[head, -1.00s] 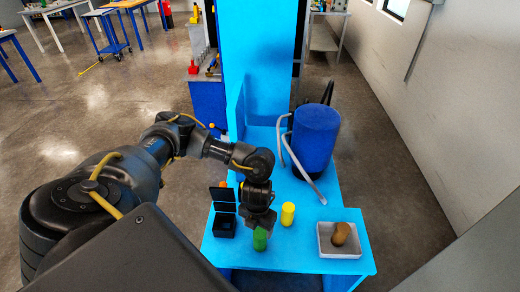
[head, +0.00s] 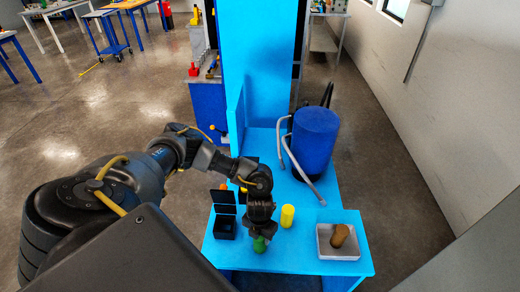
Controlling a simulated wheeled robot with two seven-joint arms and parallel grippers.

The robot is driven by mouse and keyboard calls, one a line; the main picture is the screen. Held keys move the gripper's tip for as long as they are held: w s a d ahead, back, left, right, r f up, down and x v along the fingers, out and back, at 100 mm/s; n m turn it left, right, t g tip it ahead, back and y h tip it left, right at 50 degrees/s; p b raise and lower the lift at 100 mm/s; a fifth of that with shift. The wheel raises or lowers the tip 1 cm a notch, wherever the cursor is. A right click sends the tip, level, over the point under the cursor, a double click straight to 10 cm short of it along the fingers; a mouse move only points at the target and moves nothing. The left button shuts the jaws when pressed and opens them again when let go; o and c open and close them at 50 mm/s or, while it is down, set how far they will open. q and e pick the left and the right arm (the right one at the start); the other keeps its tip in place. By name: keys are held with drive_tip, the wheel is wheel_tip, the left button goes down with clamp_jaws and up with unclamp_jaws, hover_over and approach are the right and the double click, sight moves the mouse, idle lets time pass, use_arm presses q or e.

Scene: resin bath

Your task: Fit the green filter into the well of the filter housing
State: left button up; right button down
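The green filter (head: 260,244) is near the front edge of the blue bench, directly under my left gripper (head: 260,232). The gripper points down and hides the filter's upper part. The fingers are at the filter, but I cannot tell whether they are closed on it. A black box with its lid raised (head: 225,227), which looks like the filter housing, stands just left of the gripper. Its inside is dark and too small to make out. My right gripper is not in view.
A yellow cylinder (head: 287,216) stands close to the right of my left gripper. A white tray (head: 325,252) with a brown cylinder (head: 340,235) is at the right. A blue tank (head: 315,140) with grey hoses stands behind. Clear bench (head: 300,252) lies between gripper and tray.

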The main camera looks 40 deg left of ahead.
use_arm(q)
drive_tip(key=c, duration=0.4)
drive_tip(key=shift+r, duration=0.1)
drive_tip(key=shift+w+r, duration=0.1)
drive_tip(key=shift+r, duration=0.5)
drive_tip(key=s+d+r, duration=0.7)
drive_tip(key=d+r, duration=0.4)
drive_tip(key=d, duration=0.1)
drive_tip(key=shift+r, duration=0.3)
